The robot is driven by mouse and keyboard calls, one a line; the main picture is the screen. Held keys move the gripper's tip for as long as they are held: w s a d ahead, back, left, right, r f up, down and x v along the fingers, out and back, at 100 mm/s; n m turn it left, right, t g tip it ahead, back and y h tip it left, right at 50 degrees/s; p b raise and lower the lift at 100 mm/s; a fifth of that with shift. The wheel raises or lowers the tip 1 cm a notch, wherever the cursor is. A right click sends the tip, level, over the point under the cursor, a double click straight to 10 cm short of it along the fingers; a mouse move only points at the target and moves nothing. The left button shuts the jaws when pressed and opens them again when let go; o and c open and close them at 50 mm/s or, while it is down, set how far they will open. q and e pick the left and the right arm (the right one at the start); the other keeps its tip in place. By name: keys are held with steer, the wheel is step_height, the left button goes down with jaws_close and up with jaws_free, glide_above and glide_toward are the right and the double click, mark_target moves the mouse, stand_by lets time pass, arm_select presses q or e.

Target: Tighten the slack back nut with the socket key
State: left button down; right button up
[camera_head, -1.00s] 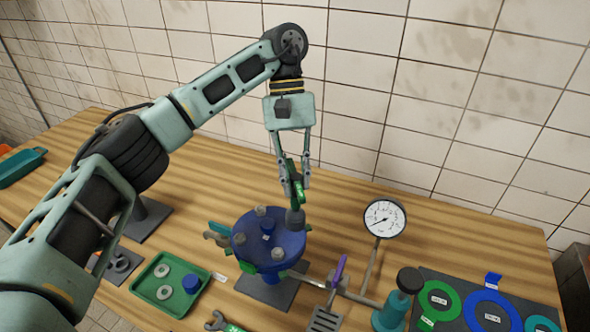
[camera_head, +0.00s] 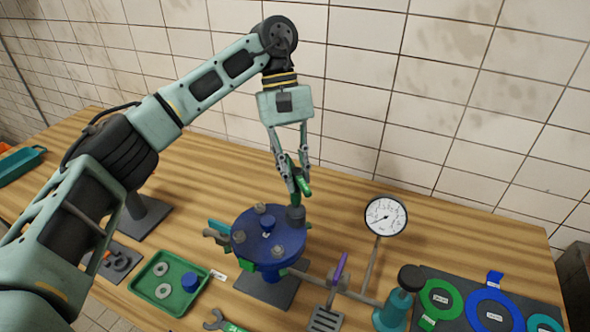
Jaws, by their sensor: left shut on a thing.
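The blue round flange (camera_head: 256,247) stands on a dark base plate in the middle of the bench, with several grey nuts on its top. My left gripper (camera_head: 301,187) is above the flange's back right edge, shut on the green handle of the socket key (camera_head: 304,180). My right gripper is not in view.
A pressure gauge (camera_head: 386,216) rises right of the flange, near a teal hand pump (camera_head: 397,305). A green tray (camera_head: 180,305) with washers and a blue cap is at front left. A spanner (camera_head: 218,321) lies in front. Coloured rings lie on a dark mat (camera_head: 455,282).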

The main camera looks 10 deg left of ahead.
arm_select(q)
steer(key=shift+r, duration=0.35)
steer(key=shift+r+p, duration=1.15)
steer(key=shift+r, duration=0.45)
steer(key=shift+f, duration=0.1)
